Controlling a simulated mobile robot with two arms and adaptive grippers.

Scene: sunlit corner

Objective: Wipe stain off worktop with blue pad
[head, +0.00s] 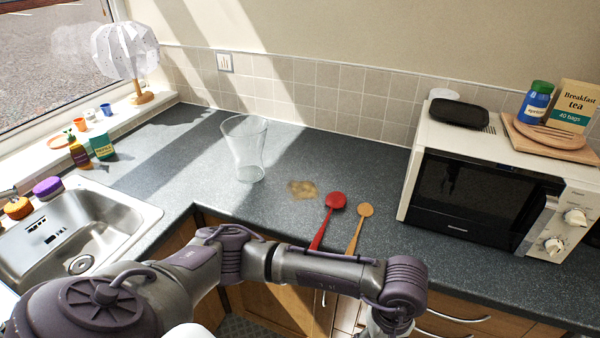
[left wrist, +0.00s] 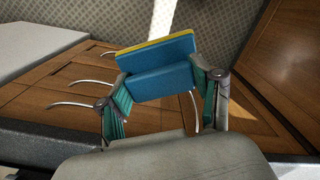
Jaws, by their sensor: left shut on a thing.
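The brown stain (head: 302,189) lies on the dark grey worktop (head: 250,207), right of a clear glass vase and just behind the red spoon. My left arm crosses the bottom of the head view, and its hand drops out of the picture at the bottom edge. In the left wrist view, my left gripper (left wrist: 163,88) is shut on the blue pad (left wrist: 157,58), which has a yellow edge. The pad is held between the green finger pads, in front of wooden cupboard doors and away from the stain. My right gripper is not in view.
The clear vase (head: 246,150) stands left of the stain. A red spoon (head: 329,215) and a wooden spoon (head: 360,225) lie near the front edge. A microwave (head: 470,188) is at right, a sink (head: 85,220) at left. Open worktop lies behind the stain.

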